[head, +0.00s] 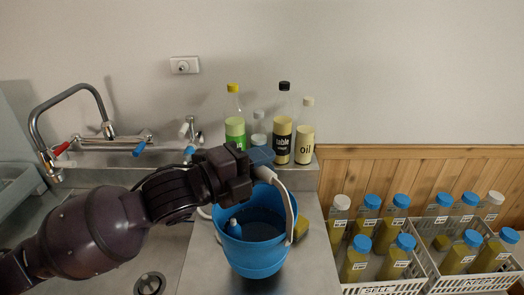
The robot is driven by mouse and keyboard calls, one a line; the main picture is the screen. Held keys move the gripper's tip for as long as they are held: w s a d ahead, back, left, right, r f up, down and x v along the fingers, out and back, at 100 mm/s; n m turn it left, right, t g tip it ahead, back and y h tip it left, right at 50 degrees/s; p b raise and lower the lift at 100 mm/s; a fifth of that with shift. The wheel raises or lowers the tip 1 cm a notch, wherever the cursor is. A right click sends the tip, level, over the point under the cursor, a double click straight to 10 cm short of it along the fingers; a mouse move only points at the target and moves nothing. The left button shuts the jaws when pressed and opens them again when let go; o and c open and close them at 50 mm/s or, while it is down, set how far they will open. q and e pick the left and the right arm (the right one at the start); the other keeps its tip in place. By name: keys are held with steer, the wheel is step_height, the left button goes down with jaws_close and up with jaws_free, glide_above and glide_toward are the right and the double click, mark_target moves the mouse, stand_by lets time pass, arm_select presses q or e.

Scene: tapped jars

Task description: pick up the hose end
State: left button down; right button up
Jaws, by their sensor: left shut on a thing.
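My left gripper (258,160) reaches in from the left, above the back of a blue bucket (256,262). It is shut on a pale grey-white hose end (268,174), and its dark fingers partly hide the hold. The pale tube (291,212) arches right from the fingers and drops to the bucket's right rim. A short white piece of tube also shows left of the bucket, where my arm hides its run. A small white and blue object (233,228) is inside the bucket. My right gripper is not in view.
A wall tap (187,130) and a curved mixer (72,92) are at the left. Several bottles (283,130) stand on the ledge behind the bucket. A yellow sponge (301,229) lies right of it. White crates (418,255) of capped jars fill the lower right.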

arm_select(q)
steer(key=shift+f+b, duration=0.3)
steer(key=shift+f, duration=1.7)
steer(key=c, duration=1.2)
jaws_free()
steer(key=shift+f, duration=0.15)
steer(key=shift+o, duration=1.3)
